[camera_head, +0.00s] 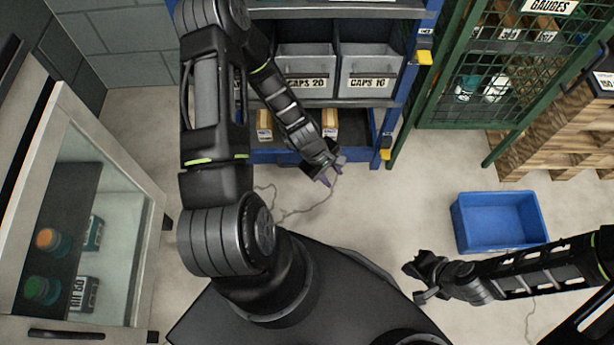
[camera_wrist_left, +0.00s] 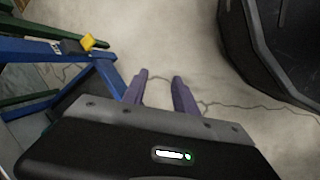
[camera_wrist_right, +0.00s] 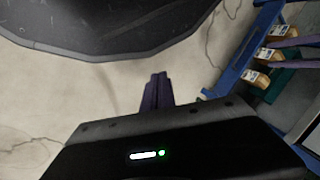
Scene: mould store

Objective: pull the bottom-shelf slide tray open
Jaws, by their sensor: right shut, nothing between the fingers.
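The bottom shelf of the blue rack (camera_head: 275,155) holds small wooden-coloured boxes (camera_head: 264,126). My left arm covers part of this shelf in the head view. In the right wrist view the boxes (camera_wrist_right: 257,79) stand near a dark green surface (camera_wrist_right: 284,82), perhaps the slide tray; I cannot make out its handle. My left gripper (camera_head: 334,173) is open and empty, just in front of the bottom shelf toward its right side. Its two purple fingers stand apart in the left wrist view (camera_wrist_left: 159,90). My right gripper (camera_head: 413,282) is shut and empty, over the floor, away from the rack.
Grey bins labelled CAPS 20 (camera_head: 304,68) and CAPS 10 (camera_head: 369,68) sit above. A blue crate (camera_head: 500,222) lies on the floor at right. A green mesh cabinet door (camera_head: 437,110) stands right of the rack. A glass-fronted cabinet (camera_head: 135,200) is at left.

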